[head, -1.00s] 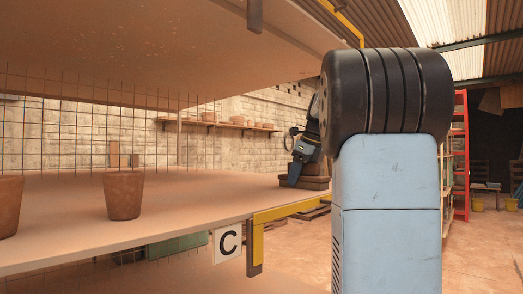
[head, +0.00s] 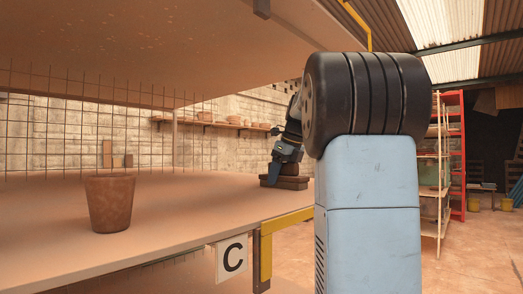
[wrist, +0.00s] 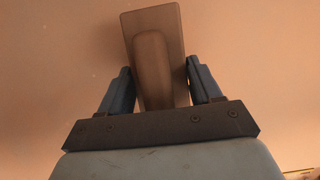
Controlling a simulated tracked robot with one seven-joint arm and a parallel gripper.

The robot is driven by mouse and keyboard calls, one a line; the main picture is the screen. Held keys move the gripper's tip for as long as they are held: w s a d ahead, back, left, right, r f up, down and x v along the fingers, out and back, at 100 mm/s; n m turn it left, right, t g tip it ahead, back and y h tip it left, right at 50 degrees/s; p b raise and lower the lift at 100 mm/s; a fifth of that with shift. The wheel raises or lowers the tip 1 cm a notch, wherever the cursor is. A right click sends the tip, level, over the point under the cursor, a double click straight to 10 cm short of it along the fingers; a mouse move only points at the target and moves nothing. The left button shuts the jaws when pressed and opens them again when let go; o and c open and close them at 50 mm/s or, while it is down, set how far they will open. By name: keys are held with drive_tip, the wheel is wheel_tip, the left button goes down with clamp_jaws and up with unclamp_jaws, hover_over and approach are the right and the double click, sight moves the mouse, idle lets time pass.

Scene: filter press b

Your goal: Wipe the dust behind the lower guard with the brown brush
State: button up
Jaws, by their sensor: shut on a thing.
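My gripper (head: 277,172) is at the right end of the shelf, past the clay pot. It is shut on the brown brush (head: 291,183), a flat block with a raised grip. In the wrist view the brush (wrist: 172,22) sits between the two blue fingers (wrist: 160,88). I cannot tell whether its underside touches the shelf. A wire mesh guard (head: 90,125) stands along the back of the shelf. I cannot make out a clear dust patch behind either.
A clay pot (head: 110,203) stands near the shelf's front edge. An upper deck (head: 150,50) hangs over the shelf (head: 200,212). A red rack (head: 456,150) stands farther right.

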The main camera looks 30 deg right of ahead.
drive_tip(key=v, duration=0.2)
drive_tip(key=shift+w+r, duration=0.1)
drive_tip(key=shift+r, duration=0.25)
drive_tip(key=shift+w+r, duration=0.15)
drive_tip(key=shift+r, duration=2.6)
